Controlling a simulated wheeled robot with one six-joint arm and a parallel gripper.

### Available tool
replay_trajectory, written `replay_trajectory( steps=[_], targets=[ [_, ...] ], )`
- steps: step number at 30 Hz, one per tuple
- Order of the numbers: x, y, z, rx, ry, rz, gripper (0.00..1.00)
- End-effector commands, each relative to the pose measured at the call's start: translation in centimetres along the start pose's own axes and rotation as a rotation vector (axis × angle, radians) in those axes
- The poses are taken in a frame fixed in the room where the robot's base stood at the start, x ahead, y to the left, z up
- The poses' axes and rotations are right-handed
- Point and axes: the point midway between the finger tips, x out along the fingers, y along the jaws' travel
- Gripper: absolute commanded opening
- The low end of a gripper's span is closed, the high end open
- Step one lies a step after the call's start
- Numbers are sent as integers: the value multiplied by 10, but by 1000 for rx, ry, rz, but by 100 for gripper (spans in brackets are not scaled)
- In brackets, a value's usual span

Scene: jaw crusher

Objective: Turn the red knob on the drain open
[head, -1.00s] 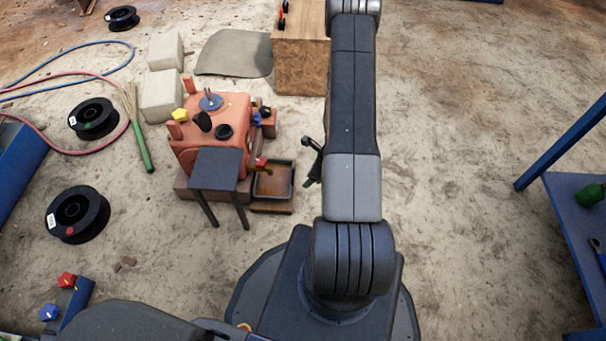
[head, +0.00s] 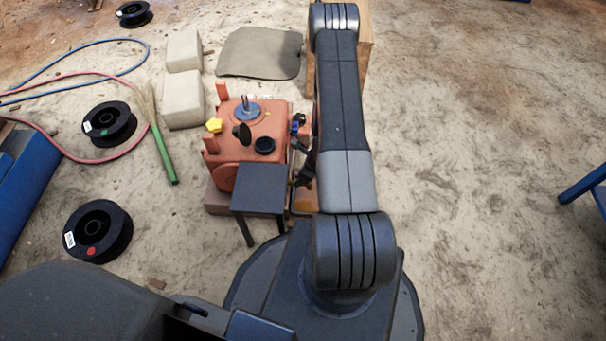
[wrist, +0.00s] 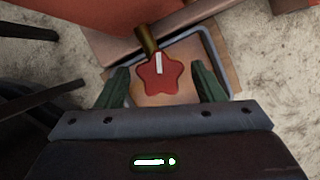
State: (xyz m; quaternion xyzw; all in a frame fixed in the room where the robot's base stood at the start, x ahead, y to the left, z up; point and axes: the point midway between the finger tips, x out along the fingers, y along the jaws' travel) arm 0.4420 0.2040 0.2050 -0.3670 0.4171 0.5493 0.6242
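The red star-shaped knob (wrist: 160,76) sits on a brass stem (wrist: 146,40) in the wrist view, with a white mark on its face pointing up the picture. My gripper (wrist: 162,84) is open, with one green finger on each side of the knob and a gap on both sides. I cannot tell whether the fingertips are level with the knob in depth. In the head view my arm hides the knob and most of my gripper (head: 303,178). The orange crusher body (head: 240,135) stands left of my arm.
A tray (wrist: 213,55) lies below the knob. A dark stool-like stand (head: 262,190) stands close in front of the crusher. Black spools (head: 98,232) and hoses lie farther left. The ground at right is mostly clear.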

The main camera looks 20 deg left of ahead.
Motion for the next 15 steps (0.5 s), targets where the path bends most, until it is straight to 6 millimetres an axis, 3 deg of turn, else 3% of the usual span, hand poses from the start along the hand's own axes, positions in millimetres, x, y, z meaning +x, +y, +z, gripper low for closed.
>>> replay_trajectory(
  steps=[1,6,15],
  targets=[
    [0,0,0,0,0,0,51],
    [0,0,0,0,0,0,22],
    [-1,-1,1,-96,-1,38,22]
  ],
)
